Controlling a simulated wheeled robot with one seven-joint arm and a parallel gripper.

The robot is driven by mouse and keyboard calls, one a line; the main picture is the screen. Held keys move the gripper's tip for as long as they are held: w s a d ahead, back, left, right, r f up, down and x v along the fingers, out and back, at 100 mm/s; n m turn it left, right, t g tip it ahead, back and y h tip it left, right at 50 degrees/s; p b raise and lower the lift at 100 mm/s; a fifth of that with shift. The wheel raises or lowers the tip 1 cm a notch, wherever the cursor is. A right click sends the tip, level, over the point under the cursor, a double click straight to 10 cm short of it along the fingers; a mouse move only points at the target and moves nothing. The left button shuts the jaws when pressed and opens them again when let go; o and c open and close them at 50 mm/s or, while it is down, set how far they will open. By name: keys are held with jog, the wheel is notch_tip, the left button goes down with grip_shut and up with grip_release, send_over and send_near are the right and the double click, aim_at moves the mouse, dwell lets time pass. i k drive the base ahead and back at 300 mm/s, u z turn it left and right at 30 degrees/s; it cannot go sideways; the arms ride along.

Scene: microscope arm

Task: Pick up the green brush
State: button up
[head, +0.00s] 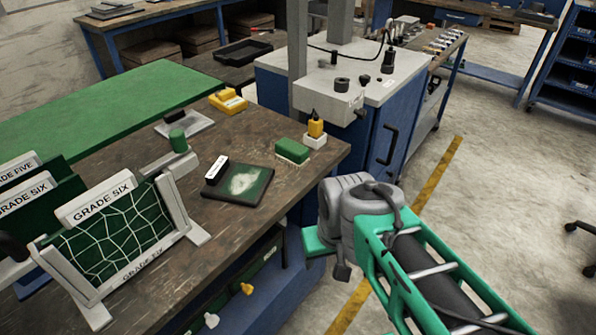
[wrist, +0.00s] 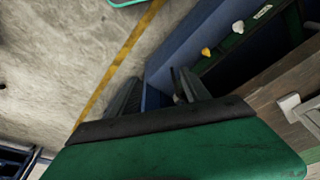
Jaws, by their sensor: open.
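The likely green brush (head: 292,150) is a small green block with a paler underside. It lies on the brown workbench near its right corner, beside a dark pad. My gripper (head: 342,271) is low and to the right of the bench corner in the head view, apart from the brush. In the wrist view the two dark fingers of my gripper (wrist: 156,88) stand apart with nothing between them. The brush does not show in the wrist view.
The workbench (head: 240,216) holds a dark pad (head: 238,186) with a black-and-white block (head: 216,168), a green cylinder (head: 178,140), a yellow-topped item (head: 316,128) and a grade-six rack (head: 188,205). A blue cabinet (head: 362,135) stands behind.

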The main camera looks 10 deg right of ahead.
aim_at(291, 154)
jog(key=u, duration=4.45)
jog(key=k, duration=1.9)
jog(key=z, duration=1.15)
jog(key=i, duration=0.5)
jog(key=u, duration=0.1)
